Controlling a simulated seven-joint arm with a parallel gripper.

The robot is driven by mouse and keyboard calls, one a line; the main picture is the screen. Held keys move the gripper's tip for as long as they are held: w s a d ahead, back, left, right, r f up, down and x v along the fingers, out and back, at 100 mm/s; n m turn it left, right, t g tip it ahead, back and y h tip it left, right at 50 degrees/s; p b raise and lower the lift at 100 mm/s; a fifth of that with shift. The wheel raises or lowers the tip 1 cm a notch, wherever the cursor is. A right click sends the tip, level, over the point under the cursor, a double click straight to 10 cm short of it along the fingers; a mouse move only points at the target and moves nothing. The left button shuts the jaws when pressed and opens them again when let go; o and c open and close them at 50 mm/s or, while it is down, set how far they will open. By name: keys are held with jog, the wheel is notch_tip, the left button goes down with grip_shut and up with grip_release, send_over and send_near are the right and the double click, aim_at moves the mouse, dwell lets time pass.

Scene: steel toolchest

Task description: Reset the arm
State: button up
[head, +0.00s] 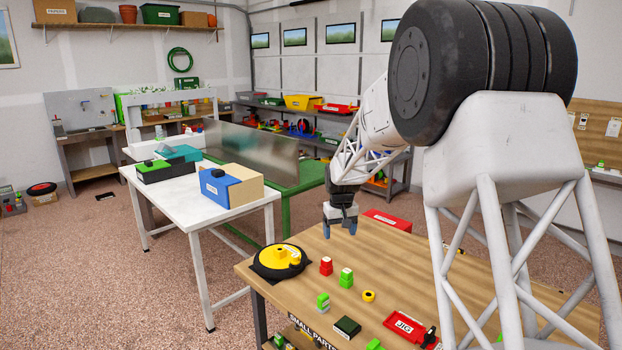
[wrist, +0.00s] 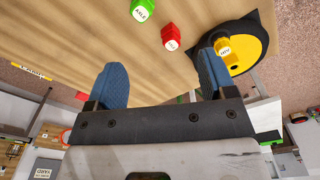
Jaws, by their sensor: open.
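My gripper (head: 340,229) hangs at the end of my white arm, above the far edge of the wooden workbench (head: 390,262), pointing down. In the wrist view its two blue fingers (wrist: 155,84) are spread wide apart with nothing between them. The gripper is open and empty. A red block (head: 326,266) and a green block (head: 346,277) stand on the bench below and nearer than the gripper; they also show beyond the fingers in the wrist view. A yellow and black round device (head: 281,260) sits at the bench's left corner.
A yellow ring (head: 369,296), a dark green box (head: 347,327) and a red tray (head: 406,326) lie on the bench. A white table (head: 180,196) with boxes stands at left. The bench's middle right looks clear.

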jog(key=s+d+r, duration=0.2)
jog(key=s+r, duration=0.2)
jog(key=s, duration=0.5)
jog(key=s+d+r+m+t, duration=0.1)
jog(key=s+d+r, duration=0.1)
jog(key=s+r, duration=0.45)
jog(key=s+d+r, duration=0.2)
jog(key=s, duration=0.8)
jog(key=s+d+f+m, duration=0.1)
jog(key=s, duration=1.4)
jog(key=s+d+f+m+t, duration=0.1)
jog(key=s+d, duration=0.1)
jog(key=s, duration=1.3)
jog(key=shift+d+f, duration=0.2)
jog(key=shift+d, duration=0.05)
